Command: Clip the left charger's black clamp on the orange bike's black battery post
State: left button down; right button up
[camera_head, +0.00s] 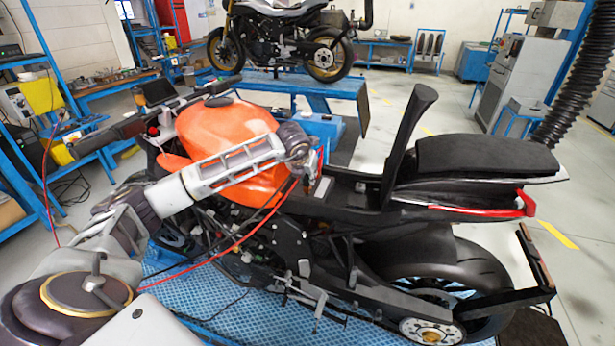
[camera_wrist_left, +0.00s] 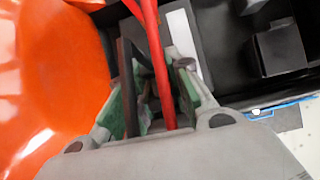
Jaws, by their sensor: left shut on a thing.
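My left gripper (camera_head: 306,162) reaches over the orange bike (camera_head: 222,130) to the open bay between its tank and seat. In the left wrist view its green-padded fingers (camera_wrist_left: 155,92) are shut around a narrow dark piece (camera_wrist_left: 128,88), which looks like part of the black clamp. A red cable or handle (camera_wrist_left: 158,65) crosses between the fingers. The black battery post cannot be made out; the gripper and red parts cover that area. A charger with a pale front (camera_head: 14,104) stands on the blue rack at the left. My right gripper is not in view.
A long red cable (camera_head: 222,258) sags under my left arm across the bike's side. A black box-shaped recess part (camera_wrist_left: 278,48) lies right of the fingers. Another bike (camera_head: 275,40) stands behind.

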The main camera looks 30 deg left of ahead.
pick_arm(q)
jog(key=shift+b, duration=0.3)
dwell(0.5)
jog(key=shift+b, duration=0.4)
dwell(1.3)
jog(key=shift+f+b, duration=0.55)
jog(key=shift+b, duration=0.05)
dwell(0.5)
jog(key=c, duration=1.2)
grip_release()
jog(key=shift+s+r, duration=0.1)
jog(key=v, duration=1.2)
